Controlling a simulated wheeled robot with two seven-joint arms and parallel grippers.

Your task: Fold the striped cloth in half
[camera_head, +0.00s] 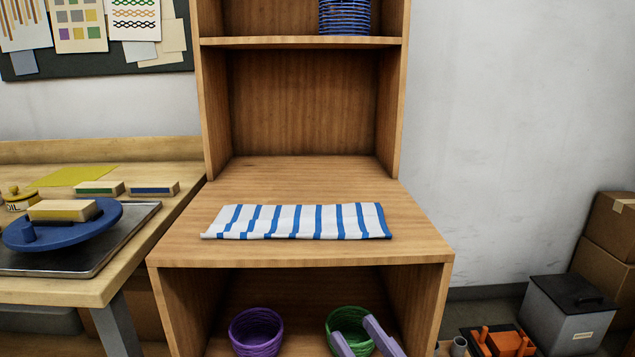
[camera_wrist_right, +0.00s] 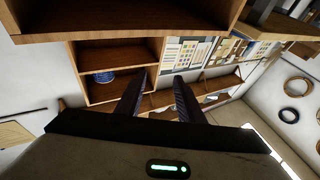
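The white cloth with blue stripes (camera_head: 298,222) lies flat as a long, narrow strip on the wooden cabinet's middle surface (camera_head: 300,180), near its front edge. I cannot tell how many layers it has. My right gripper (camera_head: 364,338) shows its lilac fingers at the bottom of the head view, in front of the cabinet and apart from the cloth. In the right wrist view its two dark fingers (camera_wrist_right: 158,98) are spread with nothing between them. I cannot clearly make out the cloth in that view. My left gripper is not in view.
A purple basket (camera_head: 256,332) and a green basket (camera_head: 352,322) sit in the lower compartment. A blue basket (camera_head: 345,17) stands on the upper shelf. A workbench (camera_head: 90,290) with a blue turntable (camera_head: 75,232) adjoins at left. Boxes stand at right. The surface behind the cloth is clear.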

